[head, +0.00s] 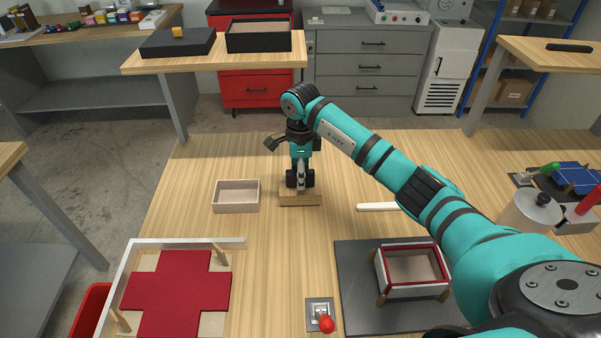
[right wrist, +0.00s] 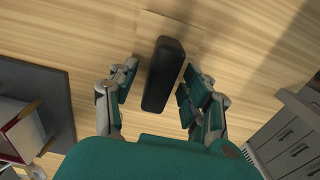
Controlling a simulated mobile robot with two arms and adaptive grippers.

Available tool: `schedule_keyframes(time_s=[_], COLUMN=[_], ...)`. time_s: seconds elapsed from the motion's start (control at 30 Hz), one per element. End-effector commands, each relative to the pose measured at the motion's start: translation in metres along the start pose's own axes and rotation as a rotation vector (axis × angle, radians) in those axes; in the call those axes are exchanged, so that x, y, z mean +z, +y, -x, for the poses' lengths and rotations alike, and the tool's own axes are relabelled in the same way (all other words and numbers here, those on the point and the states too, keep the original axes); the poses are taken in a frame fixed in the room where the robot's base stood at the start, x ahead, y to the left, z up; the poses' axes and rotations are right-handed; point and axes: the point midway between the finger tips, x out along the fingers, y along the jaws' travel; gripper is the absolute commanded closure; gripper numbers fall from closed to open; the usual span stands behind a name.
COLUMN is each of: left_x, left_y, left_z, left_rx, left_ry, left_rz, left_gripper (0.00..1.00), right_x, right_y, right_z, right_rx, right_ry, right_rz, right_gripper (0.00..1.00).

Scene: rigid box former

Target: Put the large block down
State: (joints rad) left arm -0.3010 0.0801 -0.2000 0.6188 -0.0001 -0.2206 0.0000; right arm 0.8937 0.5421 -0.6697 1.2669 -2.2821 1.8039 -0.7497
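The large block (head: 300,199) is a pale wooden slab with a black bar handle (right wrist: 163,75) on top. In the head view it appears to sit on the table near the middle. My right gripper (head: 301,178) points straight down over the handle, one finger partly covering it. In the right wrist view the fingers of my right gripper (right wrist: 157,85) stand on both sides of the handle. Gaps show between the fingers and the handle, so the gripper is open. My left gripper is not in view.
An open tan tray (head: 237,197) stands just left of the block. A red cross-shaped sheet (head: 178,292) lies in a white frame at front left. A small box (head: 412,272) sits on a dark mat (head: 358,300). A white stick (head: 377,207) and a red-knobbed lever (head: 325,322) are near.

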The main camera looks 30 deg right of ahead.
Motion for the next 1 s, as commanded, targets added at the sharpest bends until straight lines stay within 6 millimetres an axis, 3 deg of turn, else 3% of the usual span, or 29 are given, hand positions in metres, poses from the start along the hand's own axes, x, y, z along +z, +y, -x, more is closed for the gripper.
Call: schedule_keyframes(time_s=[0.33, 0.8, 1.0], left_x=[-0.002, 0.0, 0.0], left_y=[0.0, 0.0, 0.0], left_z=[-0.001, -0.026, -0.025], left_rx=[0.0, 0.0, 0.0], left_ry=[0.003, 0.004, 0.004], left_rz=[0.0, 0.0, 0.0], left_gripper=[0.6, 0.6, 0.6], right_x=[0.0, 0.0, 0.0], right_y=[-0.001, -0.001, 0.0], right_z=[0.011, 0.103, 0.122], right_rx=[-0.004, -0.005, -0.002], right_ry=[-0.002, 0.0, 0.001], right_rz=[0.001, -0.001, 0.0], right_gripper=[0.52, 0.52, 0.52])
